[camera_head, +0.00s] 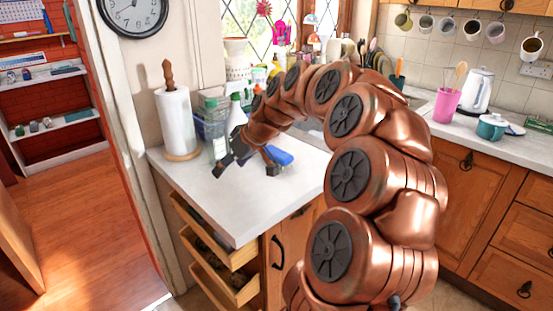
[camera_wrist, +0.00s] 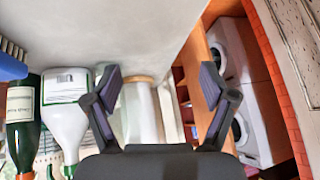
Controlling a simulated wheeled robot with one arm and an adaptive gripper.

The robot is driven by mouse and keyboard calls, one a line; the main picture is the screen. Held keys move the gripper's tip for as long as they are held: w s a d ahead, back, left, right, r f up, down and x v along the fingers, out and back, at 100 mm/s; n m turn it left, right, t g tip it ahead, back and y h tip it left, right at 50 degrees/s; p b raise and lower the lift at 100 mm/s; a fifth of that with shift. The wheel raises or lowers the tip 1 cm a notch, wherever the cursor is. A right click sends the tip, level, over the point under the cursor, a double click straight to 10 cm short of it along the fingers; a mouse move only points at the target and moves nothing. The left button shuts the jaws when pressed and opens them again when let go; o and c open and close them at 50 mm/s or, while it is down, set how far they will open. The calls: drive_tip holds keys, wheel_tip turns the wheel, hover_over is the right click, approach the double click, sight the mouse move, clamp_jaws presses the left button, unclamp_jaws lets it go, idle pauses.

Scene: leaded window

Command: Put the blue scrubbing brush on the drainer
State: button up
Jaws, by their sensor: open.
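The blue scrubbing brush (camera_head: 281,158) lies on the white counter, just right of my gripper in the head view. In the wrist view the brush (camera_wrist: 10,66) shows only in part at the left edge, with dark bristles. My gripper (camera_head: 244,172) is open and empty, low over the counter. Its two fingers (camera_wrist: 160,84) are spread apart in the wrist view, with the brush outside them on the left.
A paper towel roll (camera_head: 175,122), a green bottle (camera_wrist: 22,118) and a white bottle (camera_wrist: 66,125) stand near my gripper. Drawers (camera_head: 215,245) are open below the counter. The counter's front part (camera_head: 232,205) is clear. A pink cup (camera_head: 446,105) and kettle (camera_head: 477,90) stand at right.

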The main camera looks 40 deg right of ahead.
drive_tip(key=d+m+t+h, duration=0.1)
drive_tip(key=d, duration=1.1)
drive_tip(key=t+h, duration=0.1)
drive_tip(key=h, duration=0.1)
approach(278, 152)
drive_tip(key=w+f, duration=0.2)
drive_tip(key=shift+f+m, duration=0.25)
drive_tip(key=shift+m, duration=0.15)
drive_tip(key=shift+p+x, duration=1.05)
drive_tip(key=shift+x, duration=2.8)
drive_tip(key=shift+w+r, duration=0.1)
drive_tip(key=c, duration=1.4)
